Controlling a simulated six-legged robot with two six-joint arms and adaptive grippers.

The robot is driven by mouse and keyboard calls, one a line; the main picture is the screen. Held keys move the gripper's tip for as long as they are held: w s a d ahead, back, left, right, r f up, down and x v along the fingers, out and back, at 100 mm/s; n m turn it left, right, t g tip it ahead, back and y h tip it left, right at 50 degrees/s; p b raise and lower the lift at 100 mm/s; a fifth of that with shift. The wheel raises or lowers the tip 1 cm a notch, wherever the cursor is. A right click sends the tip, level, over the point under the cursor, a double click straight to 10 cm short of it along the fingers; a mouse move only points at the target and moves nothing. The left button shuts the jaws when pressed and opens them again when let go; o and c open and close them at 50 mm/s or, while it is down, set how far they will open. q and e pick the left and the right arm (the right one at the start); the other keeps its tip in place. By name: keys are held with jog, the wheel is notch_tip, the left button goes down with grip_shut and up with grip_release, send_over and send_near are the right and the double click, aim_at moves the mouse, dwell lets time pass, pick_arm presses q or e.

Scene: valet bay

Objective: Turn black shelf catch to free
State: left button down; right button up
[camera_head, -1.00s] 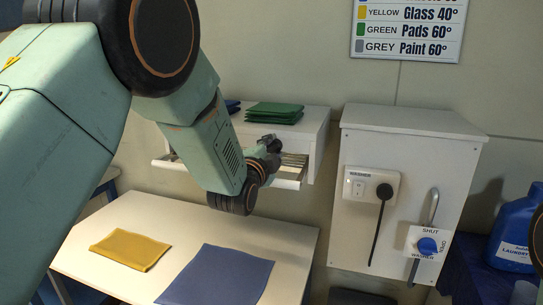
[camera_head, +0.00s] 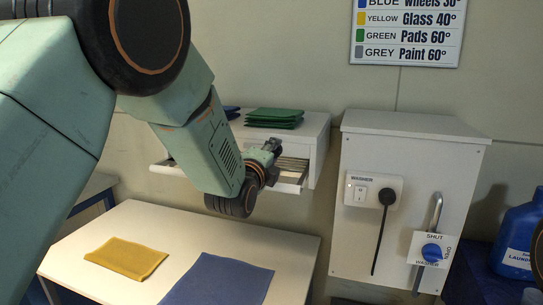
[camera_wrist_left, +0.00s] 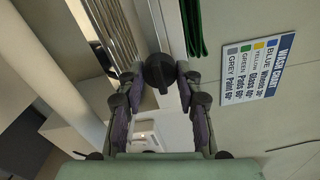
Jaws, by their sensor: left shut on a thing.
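The black shelf catch (camera_wrist_left: 159,72) is a round black knob on the pale front edge of the shelf (camera_wrist_left: 178,60). In the left wrist view my left gripper (camera_wrist_left: 158,76) has one finger on each side of it and is shut on it. In the head view my left gripper (camera_head: 268,152) is at the shelf (camera_head: 318,140), where the catch cannot be made out behind the fingers. Which way the catch points, and any marking by it, I cannot read. My right gripper is not in view.
Folded green cloths (camera_head: 274,117) lie on the shelf top. Below is a table (camera_head: 210,235) with a yellow cloth (camera_head: 124,258) and a blue cloth (camera_head: 222,280). A white washer cabinet (camera_head: 408,150) with a blue knob (camera_head: 431,252) stands right, beside a blue jug (camera_head: 518,240).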

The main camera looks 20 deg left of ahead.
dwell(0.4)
pick_arm(q)
jog(key=c, duration=0.9)
grip_release()
jog(key=shift+d, duration=0.1)
jog(key=s, duration=1.2)
jog(key=shift+a, duration=0.25)
